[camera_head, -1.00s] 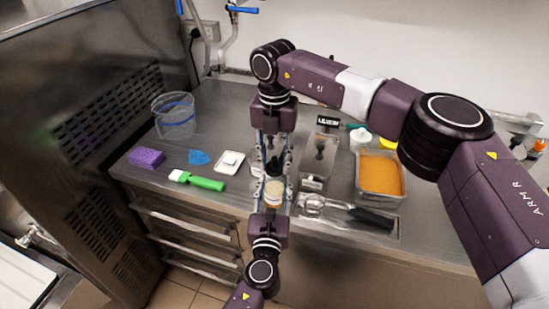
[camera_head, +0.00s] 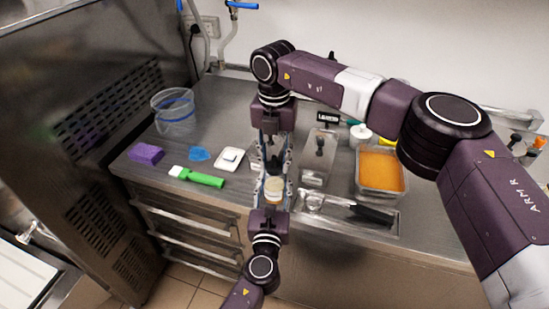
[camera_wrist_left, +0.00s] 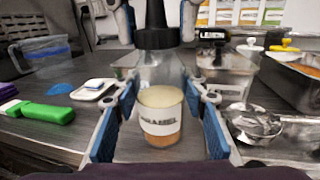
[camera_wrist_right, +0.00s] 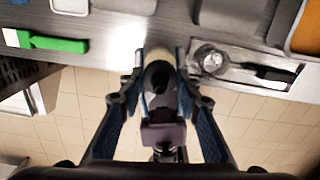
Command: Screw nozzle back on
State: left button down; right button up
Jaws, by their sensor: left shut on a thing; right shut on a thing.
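The clear squeeze bottle (camera_wrist_left: 161,126) with a white label and caramel-coloured contents stands upright between the fingers of my left gripper (camera_head: 274,186), which is shut on it. The black nozzle (camera_wrist_left: 156,37) is over the top of the bottle, pointing up and roughly in line with it. My right gripper (camera_head: 273,160) reaches down from above and is shut on the nozzle. The right wrist view also shows the nozzle (camera_wrist_right: 159,77) between its fingers. Whether its threads are engaged is hidden.
Left on the steel counter are a clear jug (camera_head: 174,112), a purple sponge (camera_head: 146,153), a blue piece (camera_head: 199,154), a green-handled brush (camera_head: 205,179) and a white dish (camera_head: 229,159). Right are a metal pan (camera_head: 317,168), an orange-filled tray (camera_head: 381,172) and a utensil tray (camera_head: 343,223).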

jog(key=m, duration=1.7)
jog(key=shift+m, duration=0.3)
jog(key=m, duration=0.5)
jog(key=shift+a, duration=0.1)
jog(key=o, duration=0.8)
jog(key=shift+c, duration=0.2)
